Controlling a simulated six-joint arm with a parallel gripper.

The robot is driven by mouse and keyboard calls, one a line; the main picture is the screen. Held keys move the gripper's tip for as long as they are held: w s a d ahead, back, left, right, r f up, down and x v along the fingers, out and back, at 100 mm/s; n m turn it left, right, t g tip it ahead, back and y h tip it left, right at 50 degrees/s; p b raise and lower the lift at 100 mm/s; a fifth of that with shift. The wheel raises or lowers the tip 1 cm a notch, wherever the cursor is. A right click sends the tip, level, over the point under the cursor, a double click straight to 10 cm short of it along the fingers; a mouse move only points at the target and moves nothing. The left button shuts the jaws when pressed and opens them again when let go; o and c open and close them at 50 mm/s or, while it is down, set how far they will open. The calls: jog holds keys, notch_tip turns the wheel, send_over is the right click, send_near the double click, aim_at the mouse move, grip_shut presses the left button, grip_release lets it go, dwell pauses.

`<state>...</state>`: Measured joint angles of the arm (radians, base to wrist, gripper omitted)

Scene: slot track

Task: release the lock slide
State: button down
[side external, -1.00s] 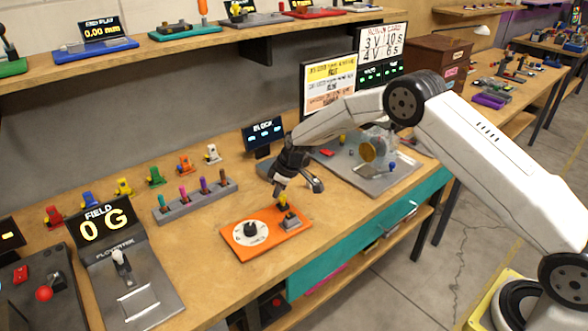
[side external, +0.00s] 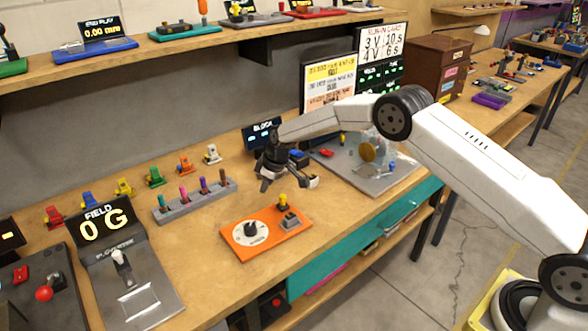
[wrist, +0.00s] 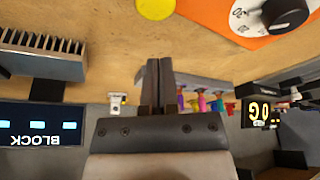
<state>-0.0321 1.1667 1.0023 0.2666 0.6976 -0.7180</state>
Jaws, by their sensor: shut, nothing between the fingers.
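An orange plate (side external: 262,247) lies near the front edge of the bench. It carries a white dial with a black knob (side external: 250,229) and a small grey block (side external: 290,222) with a yellow knob (side external: 283,198) by it. Which part is the lock slide I cannot tell for certain. My gripper (side external: 265,187) is above the bench behind the plate, apart from it. In the wrist view my fingers (wrist: 157,85) are together and empty. The yellow knob (wrist: 155,8) and the black dial knob (wrist: 286,14) show at that view's top edge, partly cut off.
A grey rack of coloured pegs (side external: 197,200) stands left of my gripper. A BLOCK display (side external: 262,133) is behind it. A grey finned block (wrist: 42,52) shows in the wrist view. A board with clear parts (side external: 378,178) lies to the right. Bare bench lies around the orange plate.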

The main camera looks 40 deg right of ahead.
aim_at(278, 203)
jog(key=v, duration=0.9)
jog(key=shift+s+d, duration=0.1)
jog(key=shift+s, duration=0.05)
dwell(0.4)
jog(key=s+d+r+m+h, duration=0.1)
jog(key=s+m, duration=0.2)
jog(key=s, duration=1.4)
jog(key=s+d+r+m+h, duration=0.1)
jog(key=s+d+m, duration=0.1)
jog(key=s, duration=1.5)
jog(key=shift+d+r+m+g, duration=0.2)
jog(key=shift+r+m+g, duration=0.1)
jog(key=shift+m, duration=0.5)
